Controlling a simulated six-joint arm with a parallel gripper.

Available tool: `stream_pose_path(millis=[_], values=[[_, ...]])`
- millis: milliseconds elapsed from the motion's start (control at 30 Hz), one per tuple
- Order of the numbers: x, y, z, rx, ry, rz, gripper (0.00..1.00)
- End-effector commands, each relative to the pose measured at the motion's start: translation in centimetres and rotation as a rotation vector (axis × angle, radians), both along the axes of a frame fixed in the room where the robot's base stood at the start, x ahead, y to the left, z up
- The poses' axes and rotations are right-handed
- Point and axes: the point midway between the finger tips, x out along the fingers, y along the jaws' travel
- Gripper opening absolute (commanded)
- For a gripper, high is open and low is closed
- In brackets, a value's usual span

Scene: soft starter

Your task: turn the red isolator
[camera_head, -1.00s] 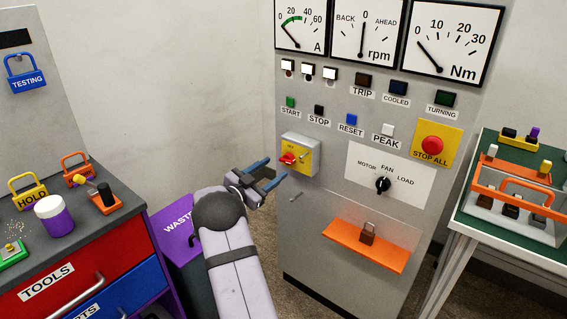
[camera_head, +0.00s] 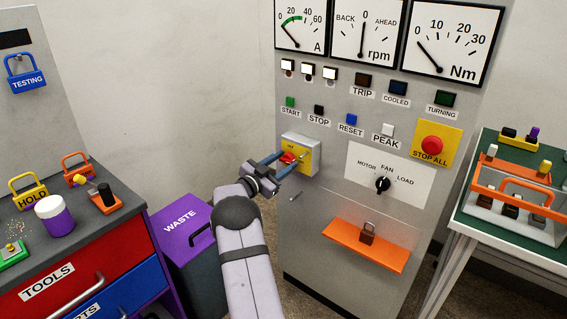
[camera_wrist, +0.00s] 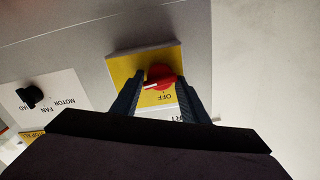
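The red isolator (camera_head: 288,157) is a small red knob on a yellow plate (camera_head: 304,164) on the front of the grey cabinet. In the wrist view my gripper (camera_wrist: 157,95) is open, with one dark finger on each side of the knob. A gap shows between the knob and the left finger; contact at the right finger is unclear.
The selector knob (camera_head: 382,184) and orange shelf with a padlock (camera_head: 368,232) are right of and below the isolator. A purple-lidded waste bin (camera_head: 188,223) and a tool cabinet (camera_head: 75,257) stand at the left. A bench (camera_head: 520,241) stands at the right.

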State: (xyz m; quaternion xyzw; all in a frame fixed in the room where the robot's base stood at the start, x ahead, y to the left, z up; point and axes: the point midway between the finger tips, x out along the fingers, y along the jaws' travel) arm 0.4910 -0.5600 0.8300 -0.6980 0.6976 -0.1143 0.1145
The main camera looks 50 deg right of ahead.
Motion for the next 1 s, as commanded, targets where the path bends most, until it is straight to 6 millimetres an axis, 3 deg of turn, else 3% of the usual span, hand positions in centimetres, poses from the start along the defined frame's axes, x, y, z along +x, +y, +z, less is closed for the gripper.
stream_pose_path(millis=[667,700,733,1000], values=[[-0.04,0.03,0.02,0.0,-0.142,-0.001,0.19],[-0.04,0.03,0.02,0.0,-0.142,-0.001,0.46],[-0.04,0.03,0.02,0.0,-0.142,-0.001,0.51],[-0.03,0.04,0.02,0.0,-0.14,0.0,0.51]])
